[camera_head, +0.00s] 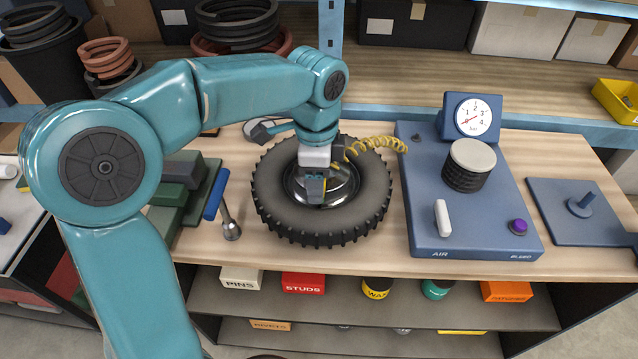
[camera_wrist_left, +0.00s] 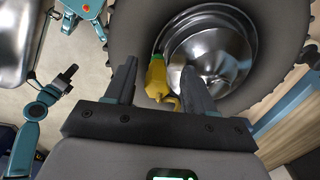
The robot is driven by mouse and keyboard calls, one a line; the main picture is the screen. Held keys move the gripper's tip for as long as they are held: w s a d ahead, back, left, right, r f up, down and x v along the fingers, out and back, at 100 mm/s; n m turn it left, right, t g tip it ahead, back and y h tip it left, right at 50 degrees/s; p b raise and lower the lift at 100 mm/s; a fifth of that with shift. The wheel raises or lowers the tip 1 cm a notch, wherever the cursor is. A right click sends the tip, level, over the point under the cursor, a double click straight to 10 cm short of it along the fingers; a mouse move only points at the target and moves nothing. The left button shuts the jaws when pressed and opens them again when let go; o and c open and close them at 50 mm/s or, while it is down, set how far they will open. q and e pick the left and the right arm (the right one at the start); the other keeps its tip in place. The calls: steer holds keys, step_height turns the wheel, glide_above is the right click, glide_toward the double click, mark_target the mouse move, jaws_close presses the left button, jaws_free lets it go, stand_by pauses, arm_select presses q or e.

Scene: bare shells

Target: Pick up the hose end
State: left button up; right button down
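The hose end (camera_wrist_left: 157,78) is a yellow fitting with a small hooked tip, in front of the shiny wheel hub in the left wrist view. My left gripper (camera_wrist_left: 158,88) is open around it, one dark finger on each side, with gaps showing. In the head view my left gripper (camera_head: 316,192) points down over the middle of the tyre (camera_head: 275,207) and hides most of the hose end. The coiled yellow hose (camera_head: 378,143) runs from the gripper to the blue air station. The right gripper is not clearly identifiable; a teal limb with a dark end (camera_wrist_left: 66,76) shows at left.
The blue air station (camera_head: 425,215) stands right of the tyre, with a gauge (camera_head: 473,117) and a black bellows (camera_head: 468,170). A metal-tipped tool with a blue handle (camera_head: 216,195) lies to the left. A shelf of bins is below; bare wood shows in front.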

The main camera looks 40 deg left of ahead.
arm_select(q)
steer(key=c, duration=0.5)
steer(key=shift+s+d+r, duration=0.1)
steer(key=shift+s+d, duration=0.05)
jaws_close()
step_height(320, 180, up, 20)
steer(key=p, duration=0.3)
